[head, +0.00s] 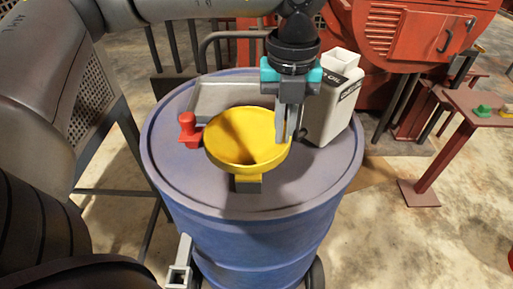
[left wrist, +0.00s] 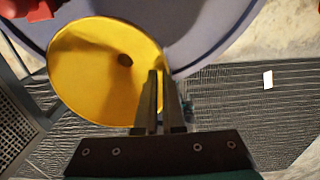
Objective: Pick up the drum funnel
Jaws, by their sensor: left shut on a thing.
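The yellow drum funnel (head: 240,143) is over the top of the blue drum (head: 290,195), wide mouth up. Whether it touches the lid or sits slightly above it, I cannot tell. My left gripper (head: 284,135) points down at the funnel's right rim and is shut on that rim. In the left wrist view, the funnel (left wrist: 95,75) fills the left half, with its dark hole visible, and the fingers (left wrist: 160,105) straddle its edge. My right gripper is not in view.
A red fitting (head: 188,128) stands left of the funnel. A grey tray (head: 215,95) lies behind it. A white oil jug (head: 332,105) stands close to the right of my gripper. A red bench (head: 470,105) is at the right. Concrete floor is open at the lower right.

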